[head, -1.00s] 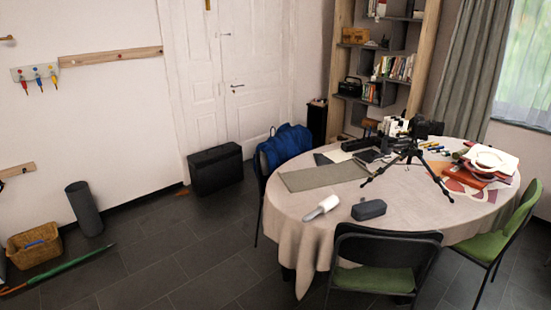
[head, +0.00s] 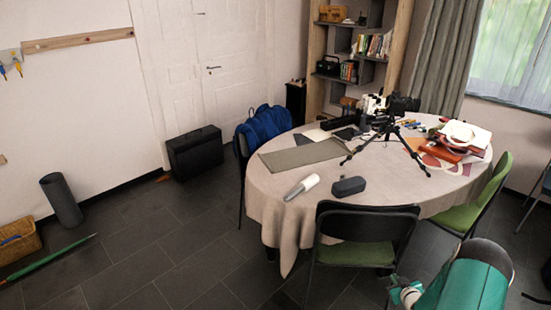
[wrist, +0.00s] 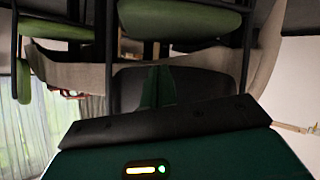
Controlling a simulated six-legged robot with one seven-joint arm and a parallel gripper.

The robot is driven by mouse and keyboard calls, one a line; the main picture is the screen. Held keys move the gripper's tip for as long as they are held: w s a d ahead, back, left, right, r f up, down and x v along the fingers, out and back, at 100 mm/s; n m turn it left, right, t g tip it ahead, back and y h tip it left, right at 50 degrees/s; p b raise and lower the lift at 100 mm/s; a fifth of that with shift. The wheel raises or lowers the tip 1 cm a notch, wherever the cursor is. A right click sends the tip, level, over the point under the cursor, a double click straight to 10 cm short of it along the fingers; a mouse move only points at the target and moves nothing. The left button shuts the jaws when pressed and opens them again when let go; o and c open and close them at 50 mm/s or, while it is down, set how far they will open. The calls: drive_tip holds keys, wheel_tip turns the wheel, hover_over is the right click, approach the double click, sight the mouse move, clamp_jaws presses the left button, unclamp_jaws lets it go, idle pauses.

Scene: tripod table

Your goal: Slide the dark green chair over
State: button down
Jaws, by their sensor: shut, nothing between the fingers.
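The chair in front of the table has a black backrest (head: 367,222) and a dark green seat (head: 355,254). In the wrist view, which looks upside down, its green seat (wrist: 180,18) is at the top and its dark backrest (wrist: 205,88) is lower in the middle. My gripper (wrist: 158,72) is shut and empty, its dark green fingers pointing at the backrest. I cannot tell whether they touch it. In the head view my green and grey arm enters at the lower right, just right of the chair; the fingertips are not clear there.
The round table (head: 270,190) with a cloth, tripod and papers stands behind the chair. A lighter green chair (head: 462,217) is at its right, and a chair with a blue jacket (head: 262,124) at its left.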

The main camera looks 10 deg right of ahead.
drive_tip(key=w+a+r+g, duration=0.15)
drive_tip(key=w+r, duration=0.35)
drive_tip(key=r, duration=0.6)
drive_tip(key=s+a+r+g+h, duration=0.1)
drive_tip(key=a+r, duration=0.4)
drive_tip(key=r, duration=0.3)
drive_tip(key=s+a+r+m, duration=0.1)
drive_tip(key=a+r, duration=0.3)
drive_tip(key=r, duration=0.5)
drive_tip(key=s+a+r+g+h, duration=0.1)
drive_tip(key=a+r, duration=0.4)
drive_tip(key=r, duration=0.3)
drive_tip(key=s+a+r+m+g+y, duration=0.1)
drive_tip(key=s+a+r+g, duration=0.1)
drive_tip(key=s+a+r, duration=0.8)
drive_tip(key=s+a+r+y, duration=0.1)
drive_tip(key=s+a, duration=0.5)
drive_tip(key=s, duration=0.3)
drive_tip(key=s+a+g+y, duration=0.1)
drive_tip(key=s+a, duration=0.6)
drive_tip(key=s, duration=0.2)
drive_tip(key=shift+r+y, duration=0.4)
drive_tip(key=shift+s, duration=0.1)
